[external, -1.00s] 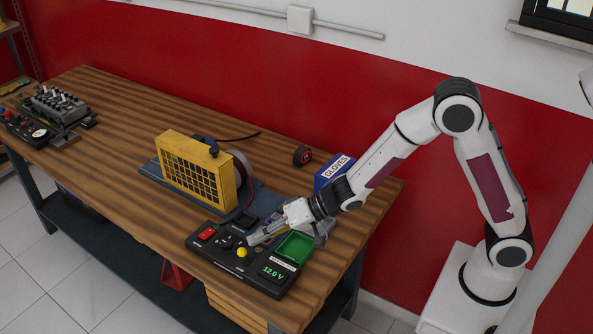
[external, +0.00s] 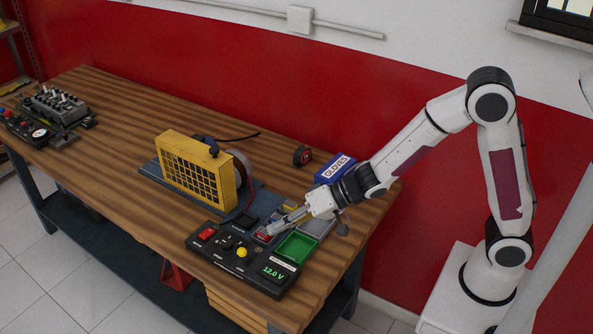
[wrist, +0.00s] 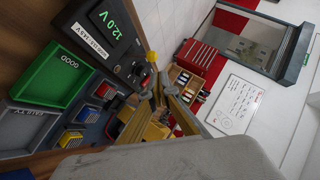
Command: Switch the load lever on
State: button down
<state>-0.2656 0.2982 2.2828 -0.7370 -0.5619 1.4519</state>
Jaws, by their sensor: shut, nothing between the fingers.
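The black control panel (external: 222,258) lies at the bench's front edge. It carries a red switch (external: 207,233), a small black control (external: 227,243), a yellow round knob (external: 242,252) and a green 12.0 V display (external: 273,272). The yellow knob looks like the lever's end, but its on or off position cannot be told. It also shows in the wrist view (wrist: 152,57). My gripper (external: 270,233) is shut and empty, behind and right of the knob, apart from it, over the small parts area. Its fingers also show in the wrist view (wrist: 158,88).
A green tray (external: 279,252) marked GOOD and a grey tray (wrist: 12,143) sit beside the panel. Small red (wrist: 105,90) and blue (wrist: 72,139) modules lie near. The yellow-grilled engine (external: 190,173) stands behind left. A gloves box (external: 336,169) is by the wall.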

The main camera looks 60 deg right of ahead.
jog(key=v, duration=0.7)
jog(key=shift+a+r, duration=0.25)
jog(key=shift+r, duration=0.15)
jog(key=shift+s, duration=0.15)
dwell(0.4)
jog(key=s+d+f+n+g+h, duration=0.1)
jog(key=s+d+f+n+h, duration=0.2)
jog(key=d, duration=0.5)
jog(key=s+d+f+n+g+h, duration=0.1)
jog(key=s+d+h, duration=0.2)
jog(key=d+h, duration=0.35)
jog(key=s+d+r+y, duration=0.1)
jog(key=s+d+r, duration=0.2)
jog(key=s, duration=0.6)
jog(key=s+d+r+g, duration=0.1)
jog(key=s+d+r, duration=0.2)
jog(key=s+r, duration=0.3)
jog(key=shift+s+g+y, duration=0.3)
jog(key=shift+s+y, duration=0.05)
jog(key=shift+s, duration=1.9)
